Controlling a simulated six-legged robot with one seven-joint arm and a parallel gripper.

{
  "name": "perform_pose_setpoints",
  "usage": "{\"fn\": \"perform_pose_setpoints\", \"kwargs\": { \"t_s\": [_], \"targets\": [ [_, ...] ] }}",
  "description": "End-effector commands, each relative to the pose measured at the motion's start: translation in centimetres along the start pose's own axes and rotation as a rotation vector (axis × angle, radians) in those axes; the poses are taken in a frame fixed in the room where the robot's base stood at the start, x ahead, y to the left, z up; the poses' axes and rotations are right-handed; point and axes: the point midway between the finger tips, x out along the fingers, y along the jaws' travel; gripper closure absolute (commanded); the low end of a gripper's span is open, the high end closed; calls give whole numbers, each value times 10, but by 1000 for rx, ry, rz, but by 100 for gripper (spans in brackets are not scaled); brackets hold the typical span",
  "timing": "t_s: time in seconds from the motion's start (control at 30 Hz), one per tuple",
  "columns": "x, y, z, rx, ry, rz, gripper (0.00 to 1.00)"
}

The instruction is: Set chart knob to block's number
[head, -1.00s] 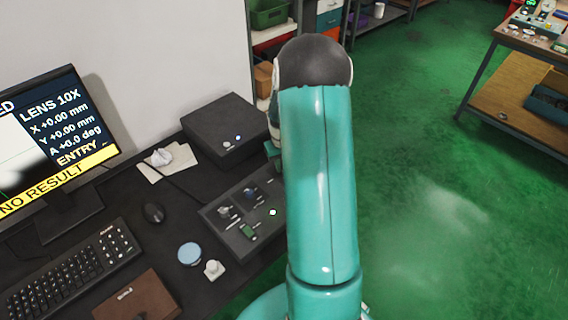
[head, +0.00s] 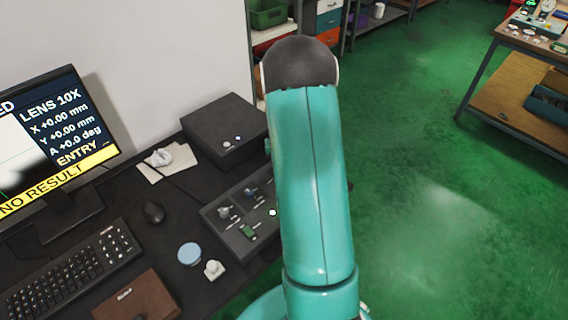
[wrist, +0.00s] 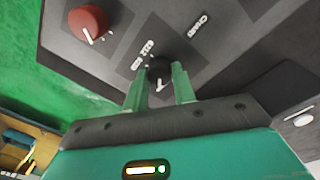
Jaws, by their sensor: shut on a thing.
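In the wrist view, my gripper (wrist: 158,84) has its two green fingers on either side of a small dark knob (wrist: 158,70). The knob has a white pointer mark and sits on the dark control panel (wrist: 225,62). The fingers are shut on this knob. White labels beside it are tilted and hard to read. A larger red knob (wrist: 88,22) with a white mark sits on the same panel, apart from the gripper. In the head view, my arm hides the gripper and the right part of the control panel (head: 223,236). I cannot make out a numbered block.
The monitor (head: 60,150) shows "LENS 10X" and "NO RESULT". A keyboard (head: 70,275), mouse (head: 153,212), dark box (head: 222,128), blue disc (head: 189,253) and small white object (head: 213,270) stand on the desk. Green floor is open at right.

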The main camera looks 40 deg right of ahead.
Motion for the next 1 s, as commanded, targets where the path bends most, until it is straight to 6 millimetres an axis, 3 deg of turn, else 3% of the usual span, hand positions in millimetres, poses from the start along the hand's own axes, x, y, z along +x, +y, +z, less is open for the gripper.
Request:
{"fn": "perform_pose_setpoints", "kwargs": {
  "t_s": [0.03, 0.13, 0.53, 0.67, 1.0],
  "targets": [
    [-1, 0, 0, 0, 1, 0, 70],
    [-1, 0, 0, -1, 1, 0, 52],
    [-8, 0, -1, -1, 3, 0, 52],
    [-28, 0, -1, -2, 5, 0, 52],
    [-103, 0, -1, -1, 5, 0, 52]
  ]
}}
